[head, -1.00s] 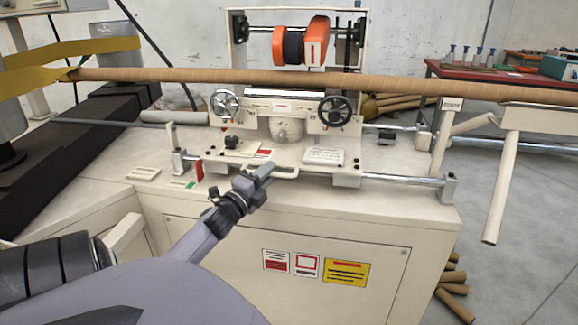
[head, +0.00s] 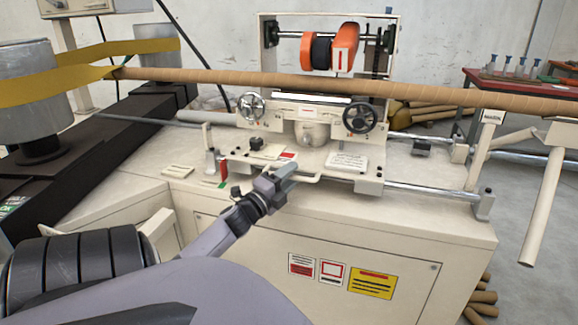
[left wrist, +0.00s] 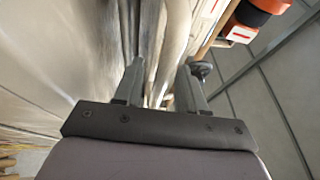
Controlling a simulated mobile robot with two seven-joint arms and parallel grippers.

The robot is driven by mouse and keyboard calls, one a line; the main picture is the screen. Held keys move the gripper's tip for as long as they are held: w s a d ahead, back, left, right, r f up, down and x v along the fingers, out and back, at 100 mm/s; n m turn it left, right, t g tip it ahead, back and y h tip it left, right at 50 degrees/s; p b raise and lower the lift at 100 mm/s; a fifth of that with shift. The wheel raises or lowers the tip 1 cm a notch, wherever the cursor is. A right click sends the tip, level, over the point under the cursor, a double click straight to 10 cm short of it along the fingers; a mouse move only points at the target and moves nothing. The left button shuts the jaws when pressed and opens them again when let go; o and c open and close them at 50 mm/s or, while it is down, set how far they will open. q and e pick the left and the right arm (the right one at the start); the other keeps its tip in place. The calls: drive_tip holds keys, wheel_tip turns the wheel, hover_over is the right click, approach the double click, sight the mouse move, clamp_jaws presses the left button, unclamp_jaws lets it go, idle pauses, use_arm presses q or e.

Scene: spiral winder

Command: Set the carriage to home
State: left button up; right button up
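The cream carriage (head: 300,165) with two handwheels sits on chrome rails on the machine cabinet, close to the left end support. Its pale front handle (head: 311,178) sticks out toward me. My left gripper (head: 287,172) is at the left part of this handle. In the left wrist view its two fingers (left wrist: 160,85) are apart, with pale bars between them that look like the handle; the exact contact is hidden. A red piece (head: 210,163) stands beside the carriage's left end, next to the left support (head: 221,172). My right gripper is not in view.
A long brown tube (head: 420,92) crosses above the carriage. Yellow belts (head: 60,80) run at the left. The rail's right end support (head: 483,205) stands at the cabinet's right edge, with open rail between it and the carriage. An orange-sided spool (head: 322,50) hangs behind.

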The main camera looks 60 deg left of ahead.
use_arm(q)
drive_tip(key=shift+s, duration=0.1)
drive_tip(key=v, duration=0.7)
idle(0.5)
drive_tip(key=s+d+f+n+g+h+p, duration=0.2)
drive_tip(key=d+f+n+g, duration=0.1)
drive_tip(key=d, duration=1)
drive_tip(key=s+d+f+n+g+h+p, duration=0.3)
drive_tip(key=d+f+n, duration=0.2)
drive_tip(key=d, duration=0.8)
drive_tip(key=s+d+f+n+g+h+p, duration=0.2)
drive_tip(key=d+f+n, duration=0.3)
drive_tip(key=d, duration=0.8)
drive_tip(key=shift+s+f+g+h+p, duration=0.45)
drive_tip(key=shift+f+p, duration=0.2)
drive_tip(key=shift+f, duration=0.3)
drive_tip(key=shift+a, duration=0.2)
